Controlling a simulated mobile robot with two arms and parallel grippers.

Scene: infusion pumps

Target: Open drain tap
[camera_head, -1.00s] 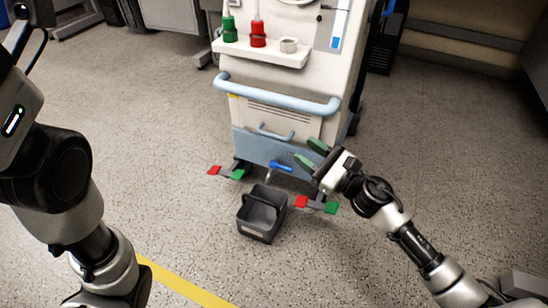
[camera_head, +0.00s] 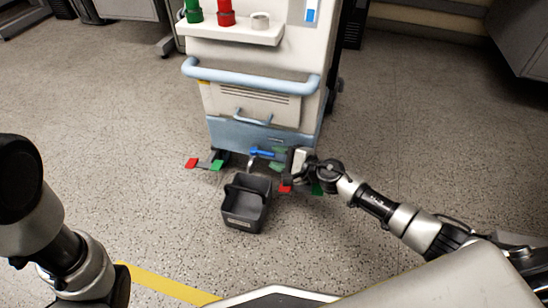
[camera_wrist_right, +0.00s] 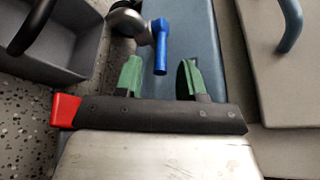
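The drain tap has a blue handle (camera_head: 262,153) and sits low on the front of the machine (camera_head: 258,133). In the right wrist view the blue handle (camera_wrist_right: 160,48) points down from a round metal body (camera_wrist_right: 127,22). My right gripper (camera_head: 277,159) is beside the handle, on its right in the head view. Its green fingertips (camera_wrist_right: 158,77) are open with a clear gap, and the lower end of the handle lines up with this gap. I cannot tell whether they touch. My left arm shows at the left, but its gripper is out of view.
A dark grey bin (camera_head: 246,203) stands on the floor below the tap; its edge (camera_wrist_right: 45,68) shows in the wrist view. Red and green pedals (camera_head: 204,164) flank the machine's base. A light blue bar (camera_head: 250,82) crosses its front. Open floor lies left and right.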

